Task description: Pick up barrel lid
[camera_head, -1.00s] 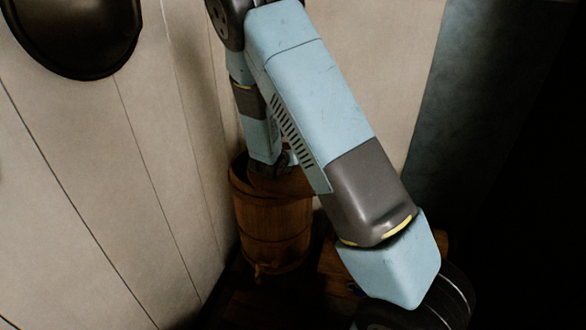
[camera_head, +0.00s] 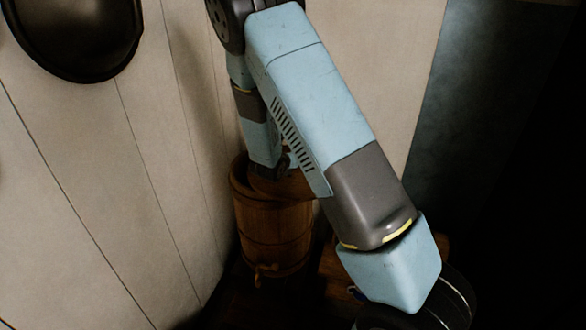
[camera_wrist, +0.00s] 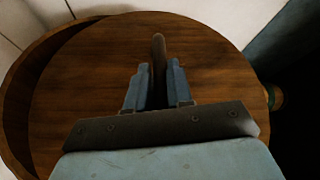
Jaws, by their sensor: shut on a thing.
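The round wooden barrel lid (camera_wrist: 90,80) fills most of the wrist view. My gripper (camera_wrist: 158,75) is shut on the lid's upright handle (camera_wrist: 158,48), with one finger on each side of it. The lid sits off-centre over the barrel, whose rim (camera_wrist: 14,110) shows as a crescent at the left. In the head view the wooden barrel (camera_head: 272,235) stands by the wall, with part of the lid (camera_head: 285,186) at its top. My arm hides the rest of the lid and my fingertips there. I cannot tell whether the lid touches the rim.
A pale plank wall (camera_head: 90,180) stands close at the left of the barrel. A black pan-like object (camera_head: 80,30) hangs on it. A small spigot (camera_head: 263,273) sticks out low on the barrel. A wooden object (camera_head: 335,265) lies to the right, partly hidden by my arm.

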